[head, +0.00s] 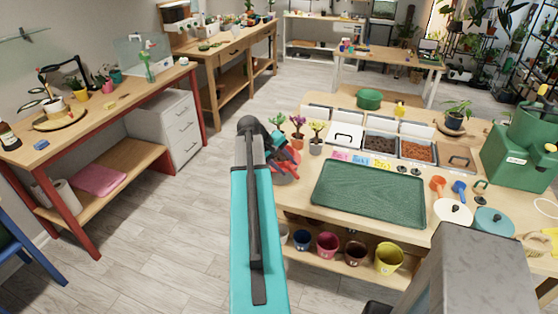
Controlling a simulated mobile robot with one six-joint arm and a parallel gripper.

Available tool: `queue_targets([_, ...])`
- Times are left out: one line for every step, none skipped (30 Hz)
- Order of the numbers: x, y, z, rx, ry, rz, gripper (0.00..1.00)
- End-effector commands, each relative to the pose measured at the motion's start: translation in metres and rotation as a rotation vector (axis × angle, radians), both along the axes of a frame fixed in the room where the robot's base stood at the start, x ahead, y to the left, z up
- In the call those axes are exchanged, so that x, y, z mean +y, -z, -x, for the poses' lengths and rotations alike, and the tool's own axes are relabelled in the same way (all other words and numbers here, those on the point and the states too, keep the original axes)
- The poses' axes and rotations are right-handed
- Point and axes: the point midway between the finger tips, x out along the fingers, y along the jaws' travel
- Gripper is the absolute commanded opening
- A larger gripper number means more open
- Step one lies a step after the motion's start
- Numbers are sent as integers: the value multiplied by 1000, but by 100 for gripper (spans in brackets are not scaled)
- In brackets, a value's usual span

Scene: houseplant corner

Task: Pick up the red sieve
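A round red thing (289,171), which looks like the red sieve, is at the left end of the potting table (300,204). It is partly hidden behind my arm, and I cannot make out its mesh. My gripper (279,147) is small and partly hidden at the far end of my teal arm. It appears right at or above the red thing; I cannot tell whether they touch or whether the fingers are open.
Small potted plants (316,138) stand just behind the red thing. A green tray (368,194) lies to its right, with soil bins (417,151) behind it. Coloured pots (327,244) stand on the shelf below. The floor (150,225) left of my arm is clear.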

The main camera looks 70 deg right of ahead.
Motion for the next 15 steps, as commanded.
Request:
queue_targets([-1,2,2,1,0,-2,36])
queue_targets([-2,3,3,2,1,-3,36])
queue_targets([-4,6,5,2,1,-3,36])
queue_targets([-5,8,6,2,1,-3,36])
queue_targets([-6,10,7,1,0,-2,36])
queue_targets([-7,13,9,2,1,-3,36])
queue_targets([-8,15,10,2,1,-3,36])
queue_targets([-9,17,11,2,2,-3,36])
queue_targets([-11,21,13,1,2,-2,36])
queue_targets([-13,23,13,1,1,-1,36])
queue_targets([-14,26,14,1,2,-2,36])
queue_targets([-15,28,15,1,2,-2,36])
queue_targets([-15,30,16,1,2,-2,36])
queue_targets([-16,31,16,1,1,-2,36])
queue_targets([-17,33,17,1,1,-1,36])
